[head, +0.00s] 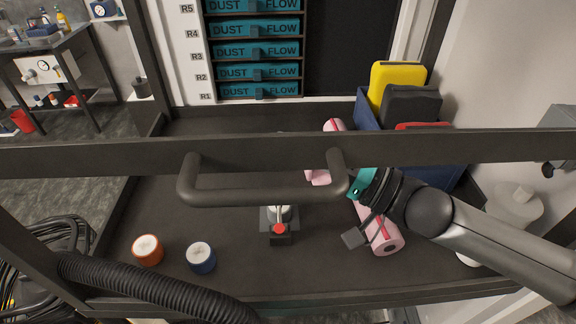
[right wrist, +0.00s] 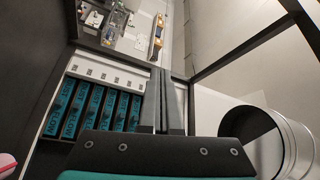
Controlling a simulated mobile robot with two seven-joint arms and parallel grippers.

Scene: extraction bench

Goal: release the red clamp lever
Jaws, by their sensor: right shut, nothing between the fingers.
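A red round cap (head: 279,229) tops a small dark block on the bench, just in front of a pale metal piece on a grey base (head: 268,219). It is the likeliest clamp lever, but its shape is too small to tell whether it is one. My right gripper (head: 351,238) reaches in from the right and hangs right of the red cap, apart from it, near a pink roll. In the right wrist view its two fingers (right wrist: 164,82) lie together with nothing between them. My left gripper is in neither view.
A dark crossbar (head: 90,154) with a thick handle (head: 265,197) spans the bench. An orange jar (head: 148,250) and a blue jar (head: 201,257) stand left. A pink roll (head: 386,243) lies right; a blue bin (head: 366,112) stands behind. A black hose (head: 150,286) crosses the front left.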

